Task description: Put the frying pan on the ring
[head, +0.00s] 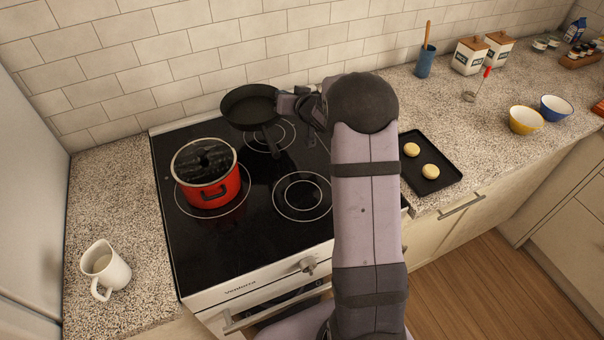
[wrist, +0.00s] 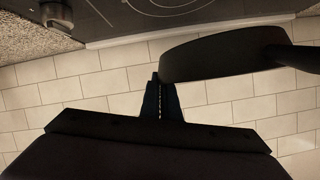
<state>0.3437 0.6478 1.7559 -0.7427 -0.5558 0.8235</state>
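The black frying pan (head: 250,108) hangs raised over the back of the hob, in front of the tiled wall. Its handle points toward the front right in the head view. My gripper (head: 293,104) is at the pan's right side. In the wrist view, my gripper's fingers (wrist: 160,92) are close together at the edge of the pan (wrist: 215,58) and appear to pinch its rim. The contact itself is partly hidden. One bare ring (head: 268,137) lies under the handle at the rear. Another bare ring (head: 302,196) lies at the front right.
A red pot (head: 210,190) with a dark lid stands on the front left ring. A black tray (head: 436,187) with two buns is right of the hob, past my arm. A white jug (head: 105,270) stands left. The wall (head: 150,55) is close behind the pan.

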